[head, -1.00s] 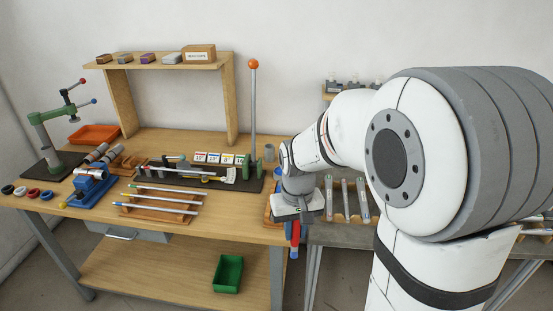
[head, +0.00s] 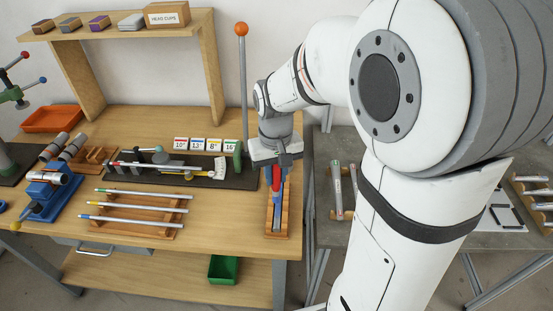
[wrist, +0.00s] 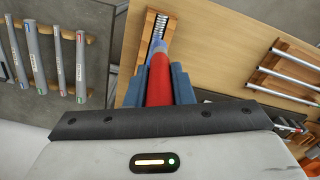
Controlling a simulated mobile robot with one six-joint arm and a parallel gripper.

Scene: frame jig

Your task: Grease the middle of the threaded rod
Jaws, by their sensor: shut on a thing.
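My gripper (head: 277,172) is shut on a red tool with a bluish tip (wrist: 159,82), held between its blue fingers in the wrist view. The tool points down over a narrow wooden holder (head: 287,225) near the right end of the bench. A grey threaded rod (wrist: 158,28) lies along this holder; its ridges show in the wrist view just beyond the tool's tip. The tool and my gripper hide the rest of the rod. I cannot tell whether the tip touches the rod.
A wooden rack with several plain rods (head: 140,200) lies to the left. A blue clamp (head: 50,190) is farther left. A grey table (head: 325,150) stands at right.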

